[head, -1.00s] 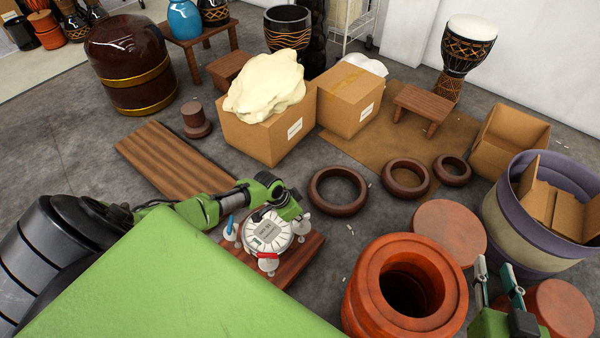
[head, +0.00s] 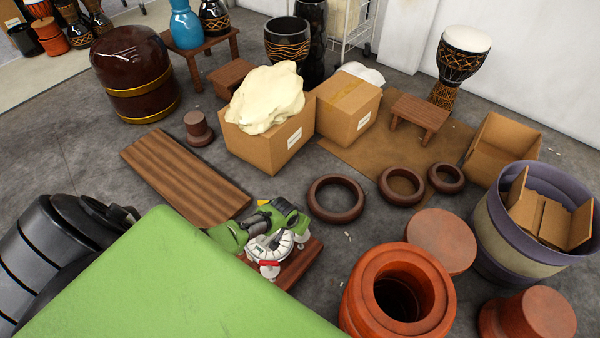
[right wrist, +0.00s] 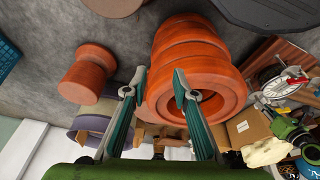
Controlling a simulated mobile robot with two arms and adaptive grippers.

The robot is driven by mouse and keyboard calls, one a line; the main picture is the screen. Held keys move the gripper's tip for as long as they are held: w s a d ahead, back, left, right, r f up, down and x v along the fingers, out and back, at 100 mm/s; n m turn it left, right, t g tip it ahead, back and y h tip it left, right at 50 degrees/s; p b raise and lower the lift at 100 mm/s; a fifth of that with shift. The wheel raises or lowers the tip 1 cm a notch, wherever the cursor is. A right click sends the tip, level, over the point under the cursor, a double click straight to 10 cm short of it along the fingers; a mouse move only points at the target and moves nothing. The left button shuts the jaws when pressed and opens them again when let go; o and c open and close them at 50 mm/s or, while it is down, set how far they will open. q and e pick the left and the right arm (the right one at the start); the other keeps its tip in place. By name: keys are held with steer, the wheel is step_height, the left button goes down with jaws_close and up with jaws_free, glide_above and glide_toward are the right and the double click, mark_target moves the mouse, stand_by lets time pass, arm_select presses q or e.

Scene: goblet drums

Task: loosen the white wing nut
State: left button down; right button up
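A round white-and-grey device (head: 262,253) sits on a dark red wooden board (head: 303,262) on the floor, partly hidden by my left gripper. A red-topped fastener (head: 269,264) stands at its near edge. A small pale piece (head: 301,243) at its right edge may be the white wing nut; it is too small to be sure. My left gripper (head: 268,228) is over the device's far side; its fingers are not clear. The device also shows at the right wrist view's right edge (right wrist: 280,86). My right gripper (right wrist: 158,82) is open and empty, in front of an orange drum shell.
The orange drum shell (head: 360,300) stands right of the board. Brown rings (head: 336,214) lie behind. A ridged wooden plank (head: 185,175) lies to the left. A purple-and-cream tub (head: 500,235) stands at the right. A green surface (head: 165,285) covers the near left.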

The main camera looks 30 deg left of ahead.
arm_select(q)
steer(key=n, duration=0.1)
steer(key=n+y+p, duration=0.1)
steer(key=shift+d+r+n, duration=0.1)
steer(key=shift+d+n, duration=0.15)
steer(key=shift+n, duration=0.35)
steer(key=shift+n+g+y, duration=0.3)
steer(key=shift+n, duration=0.9)
arm_select(e)
step_height(320, 180, down, 7)
steer(key=shift+w, duration=0.15)
arm_select(q)
steer(key=shift+w+y, duration=0.1)
steer(key=shift+y, duration=0.2)
arm_select(e)
steer(key=shift+a+r, duration=0.1)
arm_select(q)
steer(key=shift+a, duration=0.1)
steer(key=c, duration=2.1)
jaws_free()
steer(key=shift+c, duration=0.2)
